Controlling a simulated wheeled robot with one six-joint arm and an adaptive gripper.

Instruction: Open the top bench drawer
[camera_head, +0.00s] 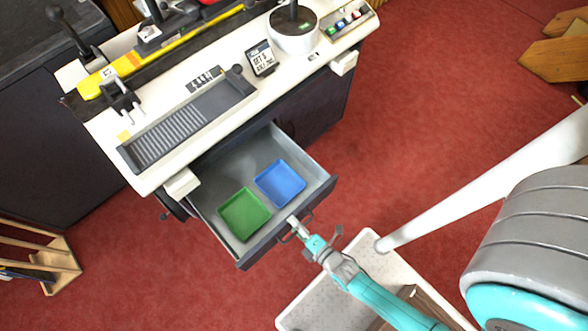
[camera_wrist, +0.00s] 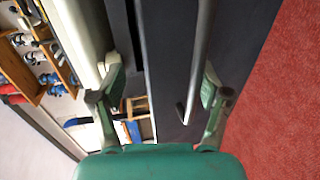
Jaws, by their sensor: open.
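The top bench drawer (camera_head: 255,251) stands pulled well out of the white-topped bench, so its inside shows from above. A green tray (camera_head: 243,214) and a blue tray (camera_head: 280,183) lie in it. My gripper (camera_head: 297,229) is at the middle of the drawer's dark front, by the handle. In the wrist view my gripper (camera_wrist: 160,82) has its fingers spread wide. The handle bar (camera_wrist: 201,60) runs between them, nearer the right finger, with the dark drawer front (camera_wrist: 165,60) behind it. I cannot tell whether a finger touches the bar.
The bench top (camera_head: 290,76) holds a ribbed grey tray (camera_head: 190,118), a yellow bar (camera_head: 150,58), a white round pot (camera_head: 293,36) and a small sign (camera_head: 261,58). A wooden rack (camera_head: 62,265) stands at lower left. Red floor (camera_head: 430,120) is clear right of the drawer.

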